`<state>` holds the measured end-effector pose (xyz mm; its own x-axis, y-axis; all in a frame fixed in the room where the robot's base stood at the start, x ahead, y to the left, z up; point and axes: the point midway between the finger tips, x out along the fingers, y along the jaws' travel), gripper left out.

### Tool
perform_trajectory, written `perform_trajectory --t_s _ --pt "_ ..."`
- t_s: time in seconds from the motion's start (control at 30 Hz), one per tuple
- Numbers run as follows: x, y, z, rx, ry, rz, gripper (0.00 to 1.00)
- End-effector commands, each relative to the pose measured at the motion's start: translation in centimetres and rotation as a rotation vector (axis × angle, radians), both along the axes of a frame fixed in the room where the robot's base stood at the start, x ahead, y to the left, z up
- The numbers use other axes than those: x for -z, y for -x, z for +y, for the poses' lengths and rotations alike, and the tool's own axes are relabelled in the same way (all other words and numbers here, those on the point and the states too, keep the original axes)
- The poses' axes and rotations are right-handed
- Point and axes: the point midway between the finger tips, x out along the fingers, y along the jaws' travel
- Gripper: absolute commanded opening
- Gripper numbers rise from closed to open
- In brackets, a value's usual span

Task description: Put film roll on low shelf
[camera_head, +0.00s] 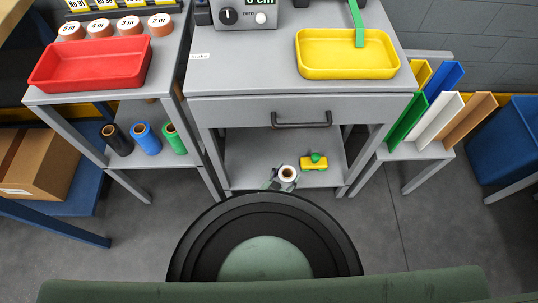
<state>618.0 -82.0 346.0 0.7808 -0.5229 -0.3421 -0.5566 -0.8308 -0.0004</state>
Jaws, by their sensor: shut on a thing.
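A pale film roll (287,172) with a dark core hole stands roughly upright at the front of the low shelf (240,160) under the middle table's drawer. My gripper (283,181) is shut on it, with small grey parts showing around its near and left sides. Much of the gripper and the roll's lower part are hidden, so I cannot tell whether the roll touches the shelf. Black (117,139), blue (147,138) and green (174,138) rolls stand on the left table's lower shelf.
A yellow-and-green object (314,162) lies on the low shelf to the right of the roll. The drawer handle (301,121) juts out above. Table legs flank the shelf. The shelf's left part is clear. Coloured panels (435,120) stand in a rack at right.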

Motion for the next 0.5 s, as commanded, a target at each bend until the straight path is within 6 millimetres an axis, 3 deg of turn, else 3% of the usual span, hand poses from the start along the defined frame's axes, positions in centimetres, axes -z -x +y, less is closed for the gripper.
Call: perform_trajectory --t_s 0.5 --pt "1.5 -9.6 6.8 0.004 -0.003 -0.003 0.12"
